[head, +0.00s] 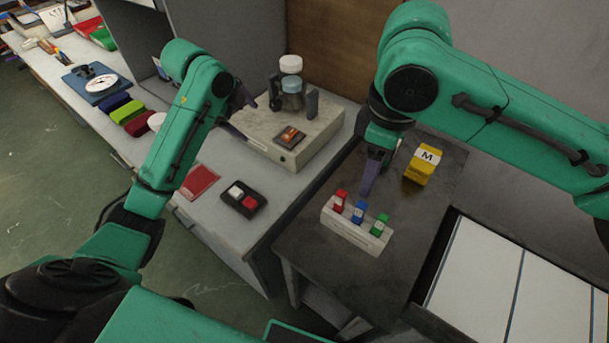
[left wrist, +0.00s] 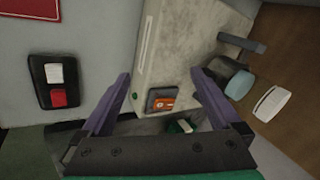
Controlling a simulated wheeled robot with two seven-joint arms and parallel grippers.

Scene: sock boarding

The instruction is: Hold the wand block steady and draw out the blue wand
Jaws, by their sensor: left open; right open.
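The white wand block (head: 352,235) stands on the dark table, with a red wand (head: 340,199), the blue wand (head: 359,212) and a green wand (head: 380,224) upright in a row. The blue wand is in the middle. My right gripper (head: 368,188) points down just above and behind the block, near the red and blue wands. It is open, with its fingers seen nearly edge-on, and no wand is visibly lifted. My left gripper (head: 249,120) is open and empty beside the grey machine, well away from the block. Its spread fingers also show in the left wrist view (left wrist: 160,74).
The grey machine (head: 300,135) carries a jar and an orange-screened panel. A yellow box marked M (head: 422,165) stands behind the block to the right. A dark switch box (head: 243,199) and red card (head: 198,182) lie on the white counter. White panels (head: 480,270) lie front right.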

